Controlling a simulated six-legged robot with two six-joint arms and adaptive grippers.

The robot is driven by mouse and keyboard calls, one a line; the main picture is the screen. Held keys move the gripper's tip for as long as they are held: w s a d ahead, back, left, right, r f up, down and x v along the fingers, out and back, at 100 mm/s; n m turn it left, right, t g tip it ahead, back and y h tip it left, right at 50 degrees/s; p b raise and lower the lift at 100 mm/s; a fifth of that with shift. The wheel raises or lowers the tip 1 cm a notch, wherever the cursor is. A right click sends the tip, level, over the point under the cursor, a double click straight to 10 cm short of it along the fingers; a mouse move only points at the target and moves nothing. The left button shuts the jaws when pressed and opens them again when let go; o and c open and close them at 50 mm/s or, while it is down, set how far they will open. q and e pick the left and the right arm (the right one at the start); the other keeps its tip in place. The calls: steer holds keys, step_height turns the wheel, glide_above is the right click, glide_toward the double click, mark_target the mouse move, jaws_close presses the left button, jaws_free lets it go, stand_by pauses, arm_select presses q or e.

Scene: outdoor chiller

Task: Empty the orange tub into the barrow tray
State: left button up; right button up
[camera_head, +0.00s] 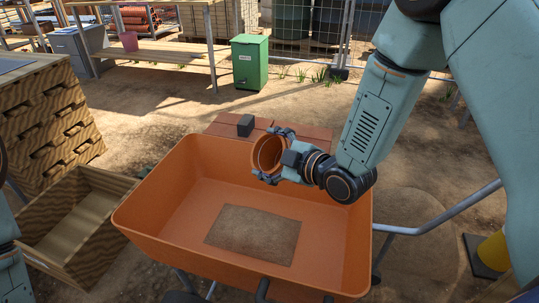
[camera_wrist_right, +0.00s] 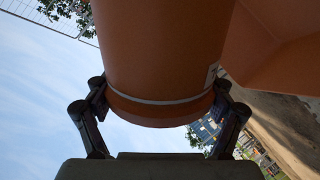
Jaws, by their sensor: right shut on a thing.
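The orange tub (camera_head: 268,153) is in my right gripper (camera_head: 278,156), above the far right part of the barrow tray. The tub is tipped on its side, its open mouth turned left and toward the head camera. I cannot tell whether anything is inside it. In the right wrist view the gripper's fingers (camera_wrist_right: 160,118) close on both sides of the tub (camera_wrist_right: 160,60). The orange barrow tray (camera_head: 160,205) stands below, with a flat brown rectangular patch (camera_head: 253,234) on its floor. Only a part of my left arm shows at the left edge; its gripper is out of the picture.
A wooden crate (camera_head: 118,183) and a stack of timber (camera_head: 45,125) stand left of the barrow. A small dark block (camera_head: 245,125) sits on reddish boards behind the tray. A green bin (camera_head: 250,62) stands farther back. A barrow handle (camera_head: 440,218) juts out right.

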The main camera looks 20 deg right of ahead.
steer(key=shift+d+r+m+y, duration=0.1)
steer(key=shift+r+m+y, duration=0.15)
steer(key=shift+m+y, duration=0.2)
steer(key=shift+w+r+m+y, duration=0.1)
steer(key=shift+r+m+y, duration=0.25)
steer(key=shift+m, duration=0.5)
steer(key=r+m, duration=0.1)
steer(key=m+t+y+b, duration=0.1)
steer(key=shift+a+r+m, duration=0.2)
steer(key=shift+r+m, duration=0.1)
steer(key=shift+r, duration=0.1)
steer(key=shift+r+m+t+y+b, duration=0.55)
steer(key=shift+r+m+b, duration=0.3)
steer(key=shift+m, duration=0.65)
